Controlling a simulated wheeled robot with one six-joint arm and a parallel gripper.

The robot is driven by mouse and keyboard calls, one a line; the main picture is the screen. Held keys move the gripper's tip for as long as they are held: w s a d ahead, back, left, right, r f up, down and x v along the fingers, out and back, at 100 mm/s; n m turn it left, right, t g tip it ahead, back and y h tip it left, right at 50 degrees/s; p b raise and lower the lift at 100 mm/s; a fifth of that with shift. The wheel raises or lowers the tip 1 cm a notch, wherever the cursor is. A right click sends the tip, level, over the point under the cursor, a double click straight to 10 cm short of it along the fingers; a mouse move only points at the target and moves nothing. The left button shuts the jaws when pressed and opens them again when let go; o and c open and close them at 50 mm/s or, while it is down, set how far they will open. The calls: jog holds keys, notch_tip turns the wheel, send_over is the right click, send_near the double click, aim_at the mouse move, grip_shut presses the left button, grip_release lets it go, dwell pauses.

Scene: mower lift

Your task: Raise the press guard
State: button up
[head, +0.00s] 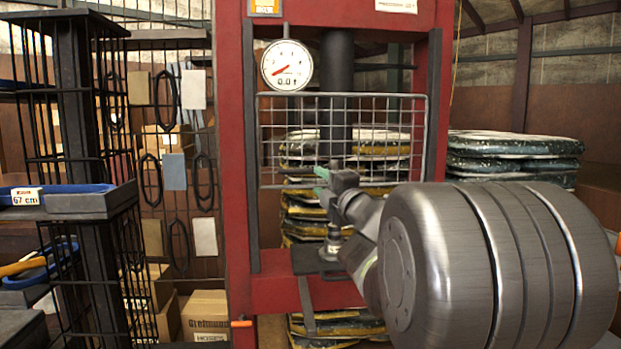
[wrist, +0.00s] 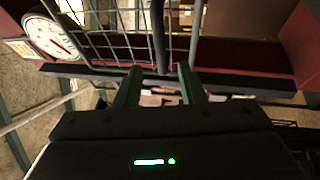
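The press guard (head: 342,140) is a grey wire-mesh panel across the opening of the red press, below and right of the dial gauge. My gripper (head: 321,183) is at the guard's lower edge, left of its middle; the head view does not show clearly whether it touches. In the wrist view the gripper (wrist: 158,74) has its two green fingers apart. The guard's mesh (wrist: 110,42) shows beyond them, with a thick grey bar reaching down in line with the gap. Nothing is visibly clamped. My wrist and arm hide the area right of the gripper in the head view.
The red press frame (head: 237,180) stands around the guard, with the round gauge (head: 286,65) at upper left. Stacked wrapped bags (head: 515,150) lie at the right. A black wire rack (head: 75,120) and cardboard boxes (head: 205,313) are at the left.

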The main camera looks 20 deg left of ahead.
aim_at(306, 173)
jog(key=v, duration=0.5)
jog(key=shift+w+a, duration=0.1)
jog(key=x, duration=1.3)
jog(key=shift+w+a, duration=0.2)
jog(key=shift+a, duration=0.15)
jog(key=shift+f, duration=0.1)
jog(key=shift+d, duration=0.1)
